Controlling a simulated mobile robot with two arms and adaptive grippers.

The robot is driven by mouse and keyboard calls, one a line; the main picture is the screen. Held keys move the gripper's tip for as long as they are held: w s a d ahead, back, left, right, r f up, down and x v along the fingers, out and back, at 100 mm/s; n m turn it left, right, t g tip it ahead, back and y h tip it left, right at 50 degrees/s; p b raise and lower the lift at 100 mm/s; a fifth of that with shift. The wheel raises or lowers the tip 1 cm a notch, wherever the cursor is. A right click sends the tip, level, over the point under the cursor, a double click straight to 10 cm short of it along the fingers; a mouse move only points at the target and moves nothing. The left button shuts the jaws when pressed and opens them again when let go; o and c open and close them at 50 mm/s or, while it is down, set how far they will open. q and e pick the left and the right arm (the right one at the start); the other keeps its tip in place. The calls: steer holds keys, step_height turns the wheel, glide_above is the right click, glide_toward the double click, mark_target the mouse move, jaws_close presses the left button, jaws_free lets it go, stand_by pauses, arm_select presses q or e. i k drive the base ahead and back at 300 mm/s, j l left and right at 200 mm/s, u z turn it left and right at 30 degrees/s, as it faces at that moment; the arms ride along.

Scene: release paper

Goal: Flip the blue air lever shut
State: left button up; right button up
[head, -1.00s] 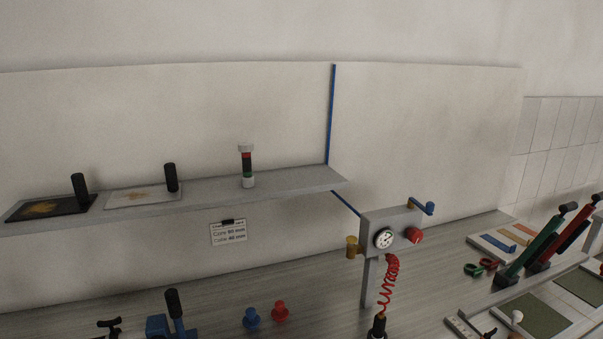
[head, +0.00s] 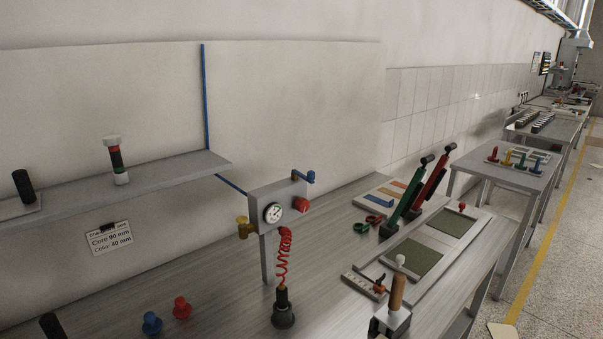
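The blue air lever (head: 307,176) sticks out from the top right of a grey air box (head: 265,207) on a post above the bench. Its grip end points to the right, toward the viewer. The box carries a round white gauge (head: 273,212), a red knob (head: 301,204) and a brass fitting (head: 243,228). A red coiled hose (head: 283,258) hangs below it to a dark nozzle (head: 283,309). A blue pipe (head: 205,100) runs down the wall to the box. Neither of my grippers shows in the head view.
A grey shelf (head: 150,181) juts out left of the box. Blue (head: 152,323) and red (head: 182,308) knobs stand on the bench. Green (head: 405,198) and red (head: 432,180) long-handled tools and a wooden-handled tool (head: 396,292) stand to the right. Floor is open at far right.

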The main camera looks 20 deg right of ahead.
mark_target(310, 178)
steer(key=l+u, duration=0.2)
steer(key=l, duration=0.25)
steer(key=l+u, duration=0.15)
steer(key=l, duration=0.25)
steer(key=k+l+u, duration=0.2)
steer(key=l, duration=0.25)
steer(key=l+u, duration=0.2)
steer(key=l, duration=0.25)
steer(key=k+l+u, duration=0.2)
steer(key=l, duration=0.2)
steer(key=l+u, duration=0.15)
steer(key=l, duration=0.25)
